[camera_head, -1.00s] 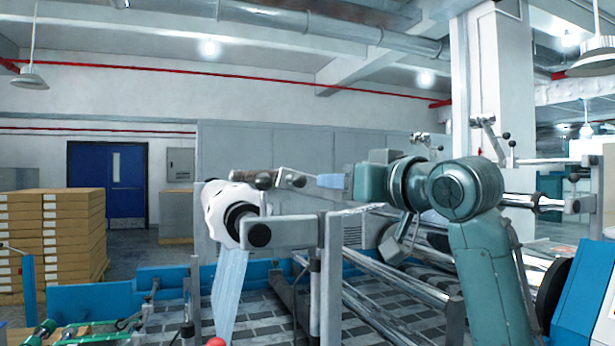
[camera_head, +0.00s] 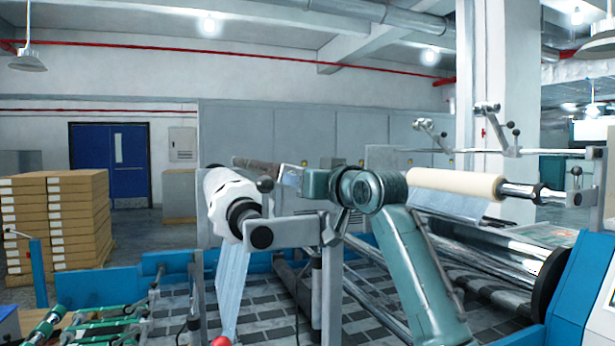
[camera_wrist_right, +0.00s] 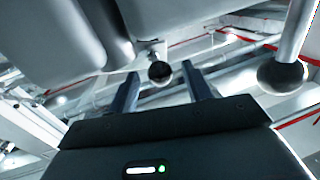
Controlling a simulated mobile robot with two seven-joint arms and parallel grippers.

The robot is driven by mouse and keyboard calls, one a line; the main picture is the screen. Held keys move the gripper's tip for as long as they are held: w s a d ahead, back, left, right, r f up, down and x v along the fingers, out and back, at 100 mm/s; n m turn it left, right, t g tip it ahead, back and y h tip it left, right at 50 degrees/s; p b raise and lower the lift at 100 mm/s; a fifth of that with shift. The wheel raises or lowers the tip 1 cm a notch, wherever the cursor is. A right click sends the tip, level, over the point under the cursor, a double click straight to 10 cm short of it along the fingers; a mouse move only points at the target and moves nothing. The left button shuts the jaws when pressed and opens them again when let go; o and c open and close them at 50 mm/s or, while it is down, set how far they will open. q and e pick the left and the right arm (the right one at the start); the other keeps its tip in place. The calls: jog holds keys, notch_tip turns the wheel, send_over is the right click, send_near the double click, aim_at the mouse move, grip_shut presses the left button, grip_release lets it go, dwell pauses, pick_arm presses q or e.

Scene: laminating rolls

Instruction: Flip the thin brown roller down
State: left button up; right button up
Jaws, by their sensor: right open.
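The thin brown roller (camera_head: 256,165) shows only as a short dark brown length behind the thick white roll in the head view; my arm and the frame hide the rest. A black ball knob (camera_head: 265,185) stands by the white roll's end. My right gripper (camera_head: 291,177) is close to the right of this knob, partly hidden by its own wrist. In the right wrist view its two fingers (camera_wrist_right: 158,88) are apart, with a dark ball knob (camera_wrist_right: 160,72) in line with the gap; contact cannot be told. My left gripper is out of view.
The white roll (camera_head: 222,195) and its grey bracket (camera_head: 285,231) stand close below my right gripper. A cream roller (camera_head: 455,183) lies to the right of my arm. A second ball knob (camera_wrist_right: 282,76) hangs at right in the wrist view. Stacked boxes (camera_head: 60,225) stand far left.

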jog(key=shift+c, duration=0.4)
grip_shut()
